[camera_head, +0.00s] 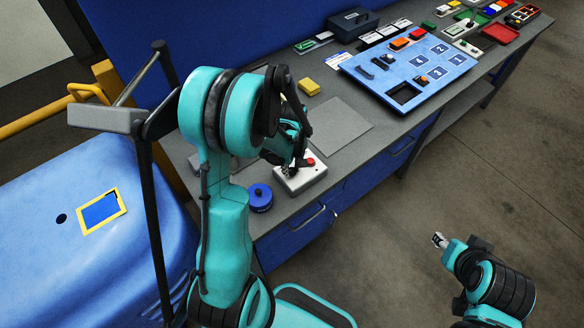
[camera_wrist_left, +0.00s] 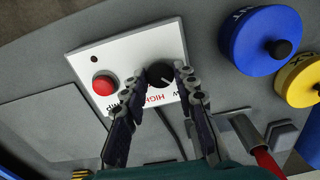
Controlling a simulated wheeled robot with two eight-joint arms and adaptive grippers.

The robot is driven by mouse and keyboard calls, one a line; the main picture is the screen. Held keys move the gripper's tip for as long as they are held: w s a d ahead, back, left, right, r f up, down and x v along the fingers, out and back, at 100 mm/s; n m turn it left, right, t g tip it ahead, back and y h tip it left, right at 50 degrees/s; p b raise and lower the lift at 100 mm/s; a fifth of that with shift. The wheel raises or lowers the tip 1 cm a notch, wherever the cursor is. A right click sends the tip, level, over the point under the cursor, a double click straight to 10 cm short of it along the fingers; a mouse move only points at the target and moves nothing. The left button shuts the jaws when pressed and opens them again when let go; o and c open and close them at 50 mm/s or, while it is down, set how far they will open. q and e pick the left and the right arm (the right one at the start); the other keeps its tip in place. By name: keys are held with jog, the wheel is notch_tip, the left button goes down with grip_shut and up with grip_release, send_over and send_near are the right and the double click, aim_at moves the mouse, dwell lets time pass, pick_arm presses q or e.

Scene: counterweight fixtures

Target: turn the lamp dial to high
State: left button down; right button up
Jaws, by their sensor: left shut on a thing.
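The white lamp box (camera_head: 303,181) lies on the grey bench under my left gripper (camera_head: 292,165). In the left wrist view the box (camera_wrist_left: 125,57) carries a red button (camera_wrist_left: 103,85), a small dark round spot and the black dial (camera_wrist_left: 160,74). Red "HIGH" lettering is printed beside the dial, and other lettering is partly covered by my fingers. My left gripper's fingers are closed around the dial, one on each side. A pale mark shows on the dial, but its exact setting is hard to read. My right gripper (camera_head: 440,240) is away over the floor, too small to judge.
A blue round weight (camera_head: 260,198) with a black knob stands close to the box; a yellow one (camera_wrist_left: 299,81) shows in the wrist view. A grey plate (camera_head: 335,125), a yellow block (camera_head: 308,87) and a blue numbered board (camera_head: 415,70) lie farther along the bench.

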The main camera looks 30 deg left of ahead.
pick_arm(q)
jog(key=m+b, duration=0.2)
jog(key=m, duration=0.1)
jog(key=shift+f+m, duration=0.1)
jog(key=shift+m, duration=0.2)
jog(key=m+b, duration=0.1)
jog(key=m, duration=0.3)
jog(key=shift+m+b, duration=0.3)
jog(key=m+b, duration=0.1)
jog(key=m, duration=0.3)
jog(key=shift+m, duration=0.3)
jog(key=shift+m+b, duration=0.6)
jog(key=shift+m, duration=1.6)
jog(key=c, duration=1.2)
grip_release()
